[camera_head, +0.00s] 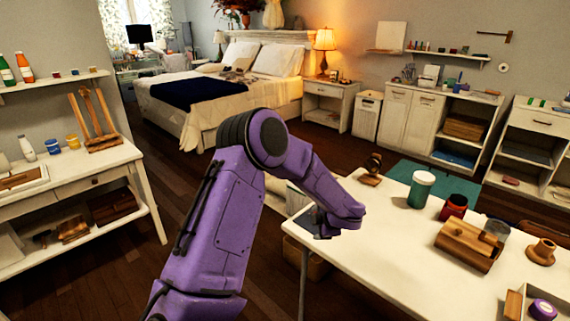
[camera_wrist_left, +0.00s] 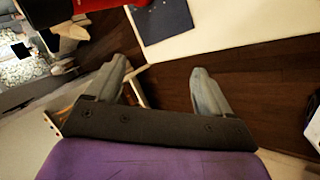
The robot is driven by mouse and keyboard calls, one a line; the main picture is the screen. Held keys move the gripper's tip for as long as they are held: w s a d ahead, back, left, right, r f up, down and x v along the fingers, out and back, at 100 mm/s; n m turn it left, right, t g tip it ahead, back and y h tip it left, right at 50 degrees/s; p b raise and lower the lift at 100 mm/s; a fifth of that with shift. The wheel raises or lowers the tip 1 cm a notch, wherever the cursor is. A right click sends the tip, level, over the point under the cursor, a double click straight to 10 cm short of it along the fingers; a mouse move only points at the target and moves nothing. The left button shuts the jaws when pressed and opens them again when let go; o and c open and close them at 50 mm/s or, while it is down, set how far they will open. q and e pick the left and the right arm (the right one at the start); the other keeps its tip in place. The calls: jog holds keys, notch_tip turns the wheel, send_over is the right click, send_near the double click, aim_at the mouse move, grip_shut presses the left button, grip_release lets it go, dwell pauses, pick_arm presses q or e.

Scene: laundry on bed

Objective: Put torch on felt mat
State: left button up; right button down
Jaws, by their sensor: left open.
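My left arm reaches from the bottom of the head view to the near-left end of the white table. My left gripper shows in the left wrist view (camera_wrist_left: 160,72), its two grey fingers wide apart with nothing between them. A flat dark blue-grey piece, probably the felt mat (camera_wrist_left: 163,20), lies at the edge of the white table in that view, beyond the fingertips. I cannot make out a torch for sure in either view. My right gripper is not in view.
The white table (camera_head: 395,255) holds a green jar (camera_head: 421,189), a red mug (camera_head: 454,206), a wooden box (camera_head: 466,248), a wooden ring-shaped piece (camera_head: 541,252) and a purple roll (camera_head: 543,309). The table's middle front is clear. A side table (camera_head: 80,180) stands left.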

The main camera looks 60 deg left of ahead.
pick_arm(q)
jog(key=s+d+f+m+t+h, duration=0.2)
jog(key=s+d+f+m+t, duration=0.1)
jog(key=s+d+f+m, duration=1.35)
jog(key=s+d+f+m+h, duration=0.1)
jog(key=s+d+f+m, duration=0.1)
jog(key=s, duration=0.4)
jog(key=s+d+f+m+g+h, duration=0.1)
jog(key=s+d+f+m+h, duration=0.1)
jog(key=s+m, duration=0.3)
jog(key=shift+s+d+f+g, duration=0.3)
jog(key=shift+s+d+f, duration=0.1)
jog(key=shift+s+d, duration=0.3)
jog(key=shift+m, duration=0.25)
